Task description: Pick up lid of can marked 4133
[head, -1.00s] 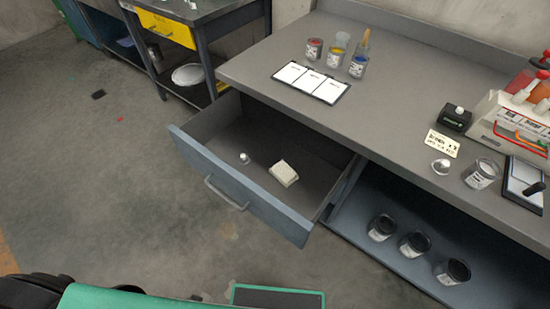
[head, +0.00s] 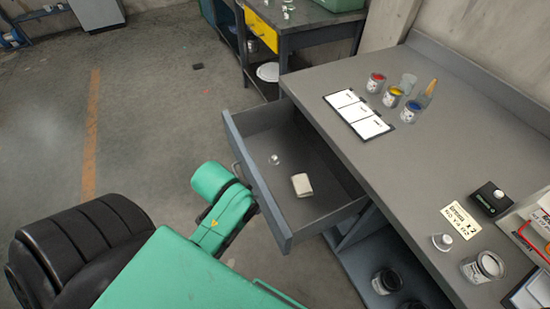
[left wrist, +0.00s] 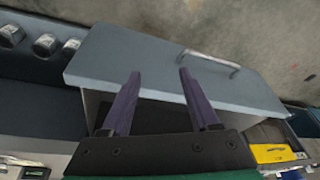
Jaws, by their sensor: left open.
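No label reading 4133 is legible. In the head view a dark-lidded can (head: 386,281) stands on the shelf under the counter. Similar cans show in the left wrist view (left wrist: 45,45). An open can (head: 484,267) stands on the counter, with a small silver knobbed piece (head: 442,242) beside it. My left gripper (left wrist: 160,73) is open and empty, its purple fingers at the front of the pulled-out drawer (left wrist: 165,82). I cannot tell whether they touch it. In the head view my green left arm hides that gripper. My right gripper is not in view.
The open drawer (head: 257,185) holds a small silver piece (head: 274,160) and a pale block (head: 302,185). Floor left of the drawer is clear.

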